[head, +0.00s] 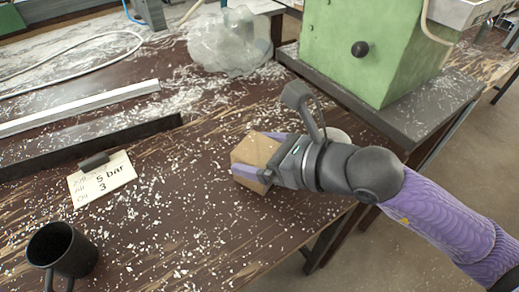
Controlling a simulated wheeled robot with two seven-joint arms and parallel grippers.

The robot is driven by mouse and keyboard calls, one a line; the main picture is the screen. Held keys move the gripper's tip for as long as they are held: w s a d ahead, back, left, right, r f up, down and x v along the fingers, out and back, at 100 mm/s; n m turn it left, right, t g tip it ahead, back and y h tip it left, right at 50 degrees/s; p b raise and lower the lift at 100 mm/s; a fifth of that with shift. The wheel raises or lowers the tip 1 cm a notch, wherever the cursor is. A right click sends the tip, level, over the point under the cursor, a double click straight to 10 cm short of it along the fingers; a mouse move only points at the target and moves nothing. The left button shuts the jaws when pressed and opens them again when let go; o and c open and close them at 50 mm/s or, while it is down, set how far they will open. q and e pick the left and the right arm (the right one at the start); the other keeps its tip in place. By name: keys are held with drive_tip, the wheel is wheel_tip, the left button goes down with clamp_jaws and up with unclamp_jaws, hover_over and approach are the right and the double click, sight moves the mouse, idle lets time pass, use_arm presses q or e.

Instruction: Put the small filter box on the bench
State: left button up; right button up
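The small filter box (257,149) is a tan cardboard box near the middle of the head view, over the brown bench (190,225). My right gripper (251,156) reaches in from the right, with its purple fingers on two opposite sides of the box, seemingly shut on it. The gripper body hides the right part of the box. I cannot tell whether the underside of the box touches the bench or is slightly above it. My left gripper is not in view.
A black mug (62,252) stands front left, near a handwritten card (102,180) with a dark clip. Pale and dark profiles (80,107) lie at left. A clear plastic bag (230,42) and a green machine (370,50) are behind. Shavings litter the bench.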

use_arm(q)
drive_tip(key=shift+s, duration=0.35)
use_arm(e)
drive_tip(key=shift+r, duration=0.2)
use_arm(q)
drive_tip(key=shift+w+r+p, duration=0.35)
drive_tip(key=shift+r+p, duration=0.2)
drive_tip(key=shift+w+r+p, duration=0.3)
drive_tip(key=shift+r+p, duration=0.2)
drive_tip(key=shift+p, duration=0.05)
use_arm(e)
drive_tip(key=v, duration=1.2)
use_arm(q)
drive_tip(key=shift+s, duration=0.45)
use_arm(e)
drive_tip(key=shift+r, duration=0.1)
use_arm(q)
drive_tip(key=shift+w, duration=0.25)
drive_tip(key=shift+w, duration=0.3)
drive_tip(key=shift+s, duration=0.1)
